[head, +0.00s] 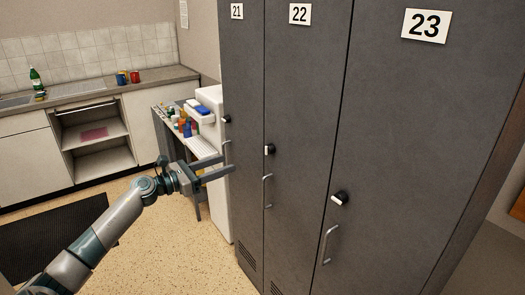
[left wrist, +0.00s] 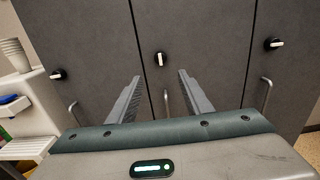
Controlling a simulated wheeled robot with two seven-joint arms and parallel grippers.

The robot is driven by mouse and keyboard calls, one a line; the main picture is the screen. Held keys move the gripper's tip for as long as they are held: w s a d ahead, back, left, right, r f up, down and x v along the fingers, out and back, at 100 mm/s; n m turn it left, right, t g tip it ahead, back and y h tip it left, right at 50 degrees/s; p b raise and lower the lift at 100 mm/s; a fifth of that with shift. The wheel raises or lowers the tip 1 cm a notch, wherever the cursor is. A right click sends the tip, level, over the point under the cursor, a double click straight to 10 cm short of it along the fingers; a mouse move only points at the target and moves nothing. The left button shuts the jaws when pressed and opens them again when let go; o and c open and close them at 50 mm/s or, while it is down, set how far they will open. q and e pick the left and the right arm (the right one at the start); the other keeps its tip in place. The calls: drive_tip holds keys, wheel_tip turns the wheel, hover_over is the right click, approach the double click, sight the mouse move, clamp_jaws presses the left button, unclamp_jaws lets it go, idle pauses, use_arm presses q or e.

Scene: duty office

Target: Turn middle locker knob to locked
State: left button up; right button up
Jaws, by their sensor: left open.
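The middle locker (head: 292,90) is a dark grey door with number plate 22 (head: 299,14). Its black knob (head: 269,150) has a white bar, which stands roughly upright in the left wrist view (left wrist: 159,59). A metal handle (head: 267,190) is below the knob. My left gripper (head: 228,164) is open and empty, left of the knob in the head view. In the left wrist view the fingers (left wrist: 160,76) point at the door, one on each side below the knob, apart from it. My right gripper is in neither view.
Locker 23 (head: 425,110) has a knob (head: 340,198) and handle; locker 21 (head: 240,80) has its own knob (head: 226,120). Their white bars lie nearly level in the left wrist view. A cluttered side table (head: 165,105) and kitchen counter (head: 100,83) stand at the left.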

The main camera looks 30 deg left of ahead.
sight(266, 150)
use_arm(q)
drive_tip(key=p+x, duration=0.5)
drive_tip(key=x, duration=1.1)
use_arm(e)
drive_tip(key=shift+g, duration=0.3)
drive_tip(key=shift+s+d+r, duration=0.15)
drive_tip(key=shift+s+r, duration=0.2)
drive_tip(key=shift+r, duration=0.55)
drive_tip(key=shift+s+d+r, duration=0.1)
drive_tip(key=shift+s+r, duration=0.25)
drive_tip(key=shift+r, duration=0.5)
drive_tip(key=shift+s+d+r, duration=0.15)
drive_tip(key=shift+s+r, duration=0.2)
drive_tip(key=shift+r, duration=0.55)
use_arm(q)
drive_tip(key=c, duration=1.1)
